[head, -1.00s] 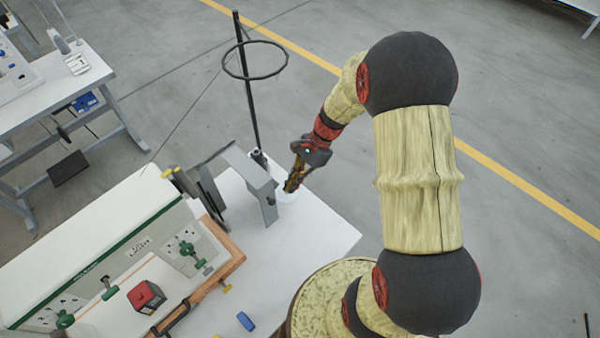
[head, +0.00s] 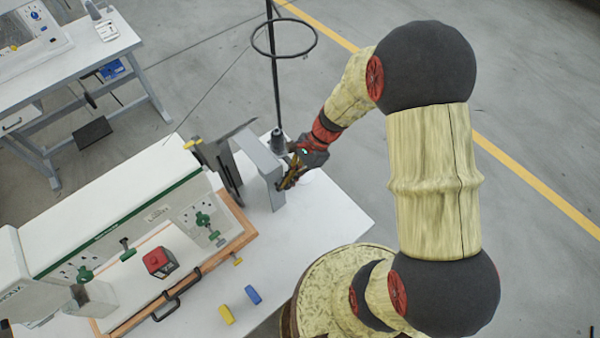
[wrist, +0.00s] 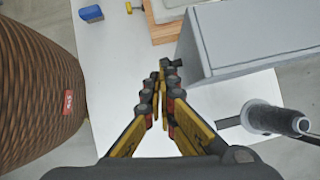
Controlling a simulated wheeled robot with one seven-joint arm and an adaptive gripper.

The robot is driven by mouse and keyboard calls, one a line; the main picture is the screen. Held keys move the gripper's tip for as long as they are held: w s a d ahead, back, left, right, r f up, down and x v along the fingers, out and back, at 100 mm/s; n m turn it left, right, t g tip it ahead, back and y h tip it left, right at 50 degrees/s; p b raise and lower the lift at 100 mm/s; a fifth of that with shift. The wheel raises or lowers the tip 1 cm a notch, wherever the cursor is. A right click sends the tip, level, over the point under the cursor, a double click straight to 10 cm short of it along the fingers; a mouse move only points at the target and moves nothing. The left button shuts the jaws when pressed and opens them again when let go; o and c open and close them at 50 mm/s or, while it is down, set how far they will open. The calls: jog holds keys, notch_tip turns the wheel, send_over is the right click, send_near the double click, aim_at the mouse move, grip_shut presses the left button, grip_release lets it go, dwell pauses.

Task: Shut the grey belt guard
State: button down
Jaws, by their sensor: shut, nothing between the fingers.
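The grey belt guard (head: 263,160) stands out from the end of the white machine as an angled panel. It is swung away from the machine's body, with a gap and dark plates between them. In the wrist view the guard (wrist: 255,40) is a large grey shape at the upper right. My gripper (head: 283,185) is shut and empty, beside the guard's outer right end. In the wrist view my gripper's fingertips (wrist: 164,68) are together, just left of the guard's near corner. I cannot tell whether they touch it.
A thread stand with a ring (head: 285,37) rises behind the guard. A red box (head: 160,262) sits on the machine. Blue (head: 253,294) and yellow (head: 226,314) pieces lie on the white table (head: 325,215). Another workbench (head: 95,55) is at upper left.

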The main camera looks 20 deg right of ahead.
jog(key=s+a, duration=0.2)
jog(key=a, duration=0.5)
jog(key=shift+s+a, duration=0.15)
jog(key=shift+s, duration=0.1)
